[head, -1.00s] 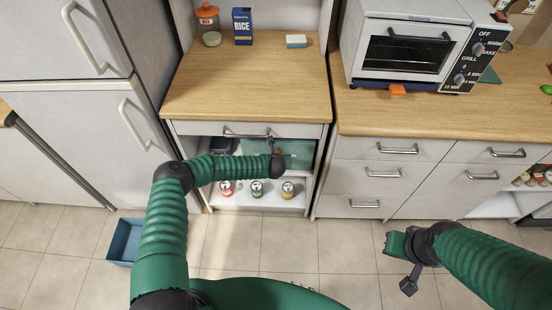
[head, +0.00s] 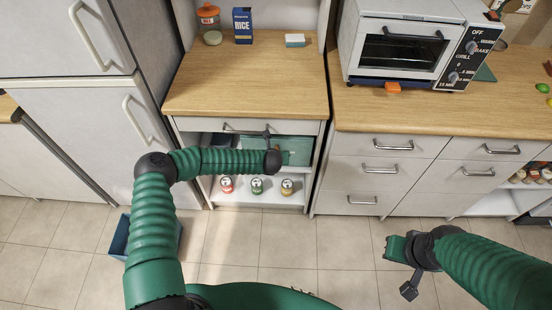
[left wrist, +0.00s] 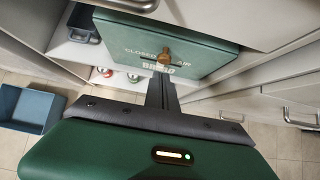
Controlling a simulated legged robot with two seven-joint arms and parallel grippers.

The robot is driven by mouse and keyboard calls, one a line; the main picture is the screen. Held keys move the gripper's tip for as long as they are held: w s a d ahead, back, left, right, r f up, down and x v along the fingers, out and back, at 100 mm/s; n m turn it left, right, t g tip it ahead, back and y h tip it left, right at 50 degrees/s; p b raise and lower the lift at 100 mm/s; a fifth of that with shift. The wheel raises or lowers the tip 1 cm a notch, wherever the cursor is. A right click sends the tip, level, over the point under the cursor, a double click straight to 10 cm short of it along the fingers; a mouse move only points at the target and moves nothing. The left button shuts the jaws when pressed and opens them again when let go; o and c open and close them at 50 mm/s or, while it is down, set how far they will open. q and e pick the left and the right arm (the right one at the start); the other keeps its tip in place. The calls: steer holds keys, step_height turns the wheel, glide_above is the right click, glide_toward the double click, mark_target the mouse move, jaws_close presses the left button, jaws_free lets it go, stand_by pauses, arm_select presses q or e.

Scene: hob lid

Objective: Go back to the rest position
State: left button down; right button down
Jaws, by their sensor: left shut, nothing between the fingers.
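My left gripper (left wrist: 161,92) is shut and empty. In the left wrist view its dark fingers point at a green panel (left wrist: 195,40) with "CLOSED" lettering and a brown knob (left wrist: 166,57). The fingertips look close to the panel's lower edge; I cannot tell whether they touch. In the head view the left hand (head: 273,161) is in front of the open upper compartment under the counter, covering part of the green panel (head: 300,147). My right gripper (head: 408,285) is low at the right, over the floor; its finger opening is not clear.
The cabinet's lower shelf (head: 293,199) holds several cans, below my left forearm. A bar handle (head: 246,130) sits just above the left hand. A blue bin (head: 118,240) stands on the floor at left. Drawers (head: 380,170) flank the right. Tiled floor is clear in the middle.

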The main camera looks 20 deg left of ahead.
arm_select(q)
steer(key=s+d+r+m+t+h, duration=0.2)
steer(key=d+r+m+h, duration=0.1)
steer(key=d+r+m, duration=0.65)
steer(key=s+d+r+m+g+h, duration=0.1)
steer(key=s+d+m+g+h, duration=0.15)
steer(key=s+m, duration=0.85)
steer(key=s+a+r+m+g+y, duration=0.1)
steer(key=s+a+r+m, duration=0.3)
steer(key=s+m, duration=0.5)
steer(key=s+a+r+m+g+y, duration=0.2)
steer(key=s+a+r+m+g, duration=0.2)
steer(key=s+m, duration=0.5)
steer(key=shift+s+a+m, duration=0.35)
steer(key=shift+s+a, duration=0.2)
steer(key=shift+a, duration=0.4)
steer(key=shift+d+r, duration=0.1)
